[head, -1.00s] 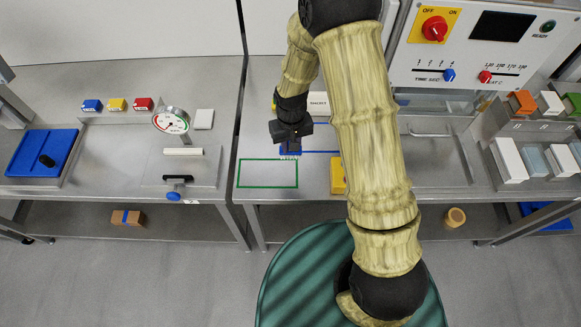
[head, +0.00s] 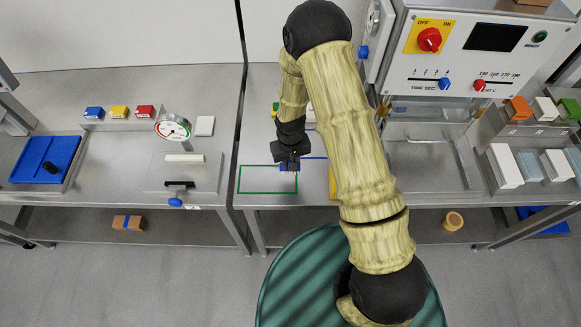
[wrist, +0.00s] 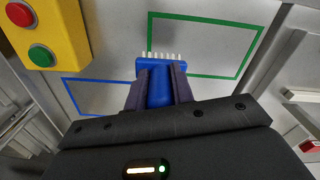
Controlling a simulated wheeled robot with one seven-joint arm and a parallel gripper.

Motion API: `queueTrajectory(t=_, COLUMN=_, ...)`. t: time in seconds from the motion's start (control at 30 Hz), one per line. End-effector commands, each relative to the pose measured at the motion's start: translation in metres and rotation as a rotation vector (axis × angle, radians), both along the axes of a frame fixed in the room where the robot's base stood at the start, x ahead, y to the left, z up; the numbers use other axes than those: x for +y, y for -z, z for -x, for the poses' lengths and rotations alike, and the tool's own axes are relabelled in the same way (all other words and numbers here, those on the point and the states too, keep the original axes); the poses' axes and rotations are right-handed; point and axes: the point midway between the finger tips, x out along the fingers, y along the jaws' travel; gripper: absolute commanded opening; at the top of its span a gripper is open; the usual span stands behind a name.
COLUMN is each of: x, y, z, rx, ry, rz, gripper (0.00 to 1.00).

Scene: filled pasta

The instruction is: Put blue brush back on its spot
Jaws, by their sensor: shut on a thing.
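My gripper (head: 291,160) is shut on the blue brush (wrist: 160,76), with a finger on each side of its handle. The brush's white bristles point away from my gripper in the wrist view. The brush (head: 289,168) shows only partly below my gripper in the head view. A blue outline (wrist: 68,80) on the steel table lies to the left of the brush in the wrist view, partly hidden by my gripper. A green outline (wrist: 205,18) lies beyond and to the right; the bristle end overlaps its near left corner in the picture. I cannot tell the brush's height above the table.
A yellow box with red and green buttons (wrist: 62,48) stands beside the blue outline. My arm hides much of the table's middle in the head view. A control panel (head: 470,62) stands at the back right. The area inside the green outline (head: 268,192) is clear.

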Motion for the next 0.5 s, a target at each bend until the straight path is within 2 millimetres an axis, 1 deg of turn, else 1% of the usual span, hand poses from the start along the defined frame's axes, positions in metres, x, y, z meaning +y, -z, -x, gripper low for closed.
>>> queueTrajectory(t=0.07, x=0.000, y=0.001, z=0.000, rx=0.001, ry=0.000, rz=0.000, gripper=0.01)
queueTrajectory(t=0.17, x=0.000, y=0.008, z=0.001, rx=0.004, ry=0.000, rz=0.001, gripper=0.01)
queueTrajectory(t=0.4, x=0.000, y=0.036, z=0.001, rx=0.003, ry=0.001, rz=0.001, gripper=0.01)
queueTrajectory(t=0.5, x=0.000, y=0.041, z=0.001, rx=0.001, ry=0.001, rz=0.000, gripper=0.01)
